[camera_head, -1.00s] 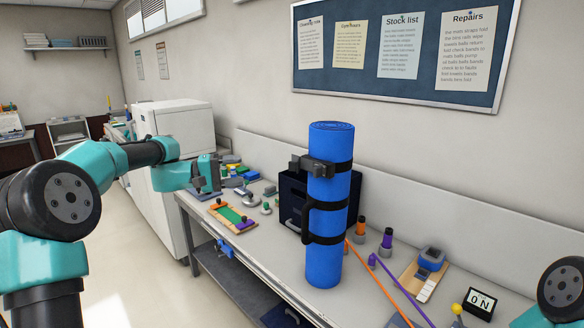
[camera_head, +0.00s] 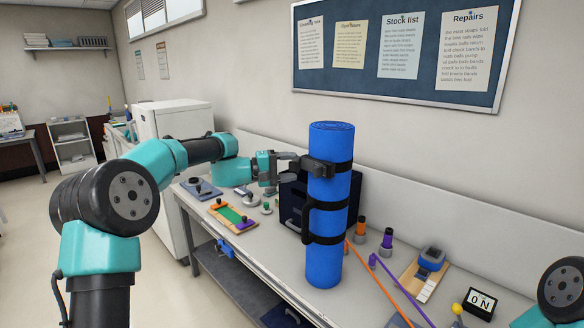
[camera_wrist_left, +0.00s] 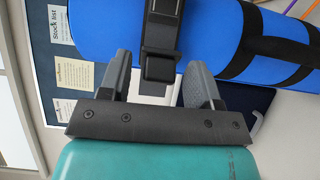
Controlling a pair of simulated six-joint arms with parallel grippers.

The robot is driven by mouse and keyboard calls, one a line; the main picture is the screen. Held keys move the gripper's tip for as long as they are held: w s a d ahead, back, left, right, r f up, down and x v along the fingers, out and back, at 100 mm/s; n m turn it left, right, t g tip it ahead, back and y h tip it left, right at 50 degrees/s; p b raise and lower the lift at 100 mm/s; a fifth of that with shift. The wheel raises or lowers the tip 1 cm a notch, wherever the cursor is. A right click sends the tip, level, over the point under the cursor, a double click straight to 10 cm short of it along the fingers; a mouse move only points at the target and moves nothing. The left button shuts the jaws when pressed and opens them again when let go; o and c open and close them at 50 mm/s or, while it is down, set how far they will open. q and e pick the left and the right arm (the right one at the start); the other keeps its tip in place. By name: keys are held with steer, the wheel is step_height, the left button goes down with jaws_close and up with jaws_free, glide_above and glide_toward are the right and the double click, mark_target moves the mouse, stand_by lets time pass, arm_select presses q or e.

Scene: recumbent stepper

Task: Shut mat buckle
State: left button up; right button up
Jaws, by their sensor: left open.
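The rolled blue mat (camera_head: 328,264) stands upright on the bench, with black straps and a handle around it. The dark grey buckle (camera_head: 318,168) is on its upper strap, on the side facing my left gripper. My left gripper (camera_head: 294,165) is open and level with the buckle, close on its left. In the left wrist view, the mat (camera_wrist_left: 105,35) lies across the top, and the buckle (camera_wrist_left: 159,68) shows between and just beyond the open fingertips (camera_wrist_left: 157,72). I cannot tell whether the buckle's two parts are joined. My right gripper is out of view.
A dark blue bin (camera_head: 290,205) stands behind the mat. Orange and purple bands (camera_head: 378,283) run from pegs at the right. A board with a green strip (camera_head: 232,216) and small items lie left. A stapler-like blue device (camera_head: 431,260) sits right.

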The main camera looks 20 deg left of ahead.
mark_target(307, 165)
arm_select(q)
steer(key=shift+w+d, duration=0.2)
steer(key=shift+d, duration=0.2)
steer(key=c, duration=0.8)
steer(key=shift+d+n+t+y, duration=0.15)
steer(key=shift+n+t+y, duration=0.15)
steer(key=shift+t, duration=0.1)
steer(key=shift+s+d+n+t+y, duration=0.15)
steer(key=shift+d+n+t+y, duration=0.1)
steer(key=shift+n+t+y, duration=0.55)
steer(key=shift+s+d+n+t+y, duration=0.1)
steer(key=shift+d+n+t+y, duration=0.15)
steer(key=shift+n+t+y, duration=0.5)
steer(key=shift+d+n+t+y, duration=0.3)
steer(key=shift+n+t+y, duration=0.6)
steer(key=shift+y, duration=0.2)
steer(key=shift+d+n+t+y, duration=0.3)
steer(key=shift+n+t+y, duration=0.5)
steer(key=shift+y, duration=0.25)
steer(key=shift+w+d+n+t+y, duration=0.1)
steer(key=shift+n+t+y, duration=0.2)
steer(key=shift+y, duration=0.2)
